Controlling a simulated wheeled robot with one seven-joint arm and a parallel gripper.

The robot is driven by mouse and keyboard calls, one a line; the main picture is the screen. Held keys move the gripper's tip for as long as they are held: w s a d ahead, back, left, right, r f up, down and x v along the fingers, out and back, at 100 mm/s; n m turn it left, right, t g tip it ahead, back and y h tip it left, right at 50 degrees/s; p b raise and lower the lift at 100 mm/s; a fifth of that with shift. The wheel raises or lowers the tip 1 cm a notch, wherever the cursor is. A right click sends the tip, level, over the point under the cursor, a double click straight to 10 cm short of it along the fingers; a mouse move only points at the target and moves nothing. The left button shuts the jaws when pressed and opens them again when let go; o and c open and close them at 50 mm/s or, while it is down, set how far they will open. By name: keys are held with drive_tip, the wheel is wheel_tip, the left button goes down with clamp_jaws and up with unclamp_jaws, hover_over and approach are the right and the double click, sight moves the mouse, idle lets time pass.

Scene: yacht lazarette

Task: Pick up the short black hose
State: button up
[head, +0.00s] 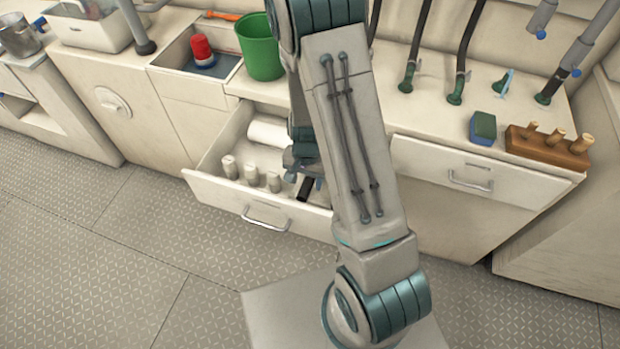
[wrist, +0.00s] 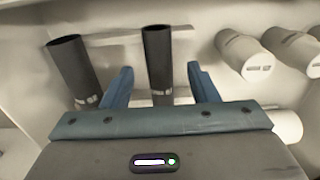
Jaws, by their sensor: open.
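Two short black hoses lie in the open drawer in the wrist view: one in the middle (wrist: 157,58) and one at the left (wrist: 70,66). They look alike in size, and I cannot tell which is shorter. My gripper (wrist: 160,80) is open, with its blue fingers on either side of the middle hose; I see no clear contact. The lower ends of both hoses are partly hidden by my gripper. In the head view one black hose (head: 305,189) shows beside my gripper (head: 304,165), low in the drawer; my arm hides much of that area.
The open drawer (head: 205,186) also holds several whitish cylinders (head: 251,175) and a white roll (head: 268,132), left of my gripper. Its walls stand close around. The counter above carries a green bucket (head: 260,46), a sponge (head: 483,128) and a wooden peg block (head: 548,147).

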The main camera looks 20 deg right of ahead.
wheel_tip(320, 180, down, 2)
drive_tip(key=shift+f, duration=0.1)
drive_tip(key=c, duration=1.1)
drive_tip(key=shift+o, duration=0.2)
drive_tip(key=shift+r, duration=0.2)
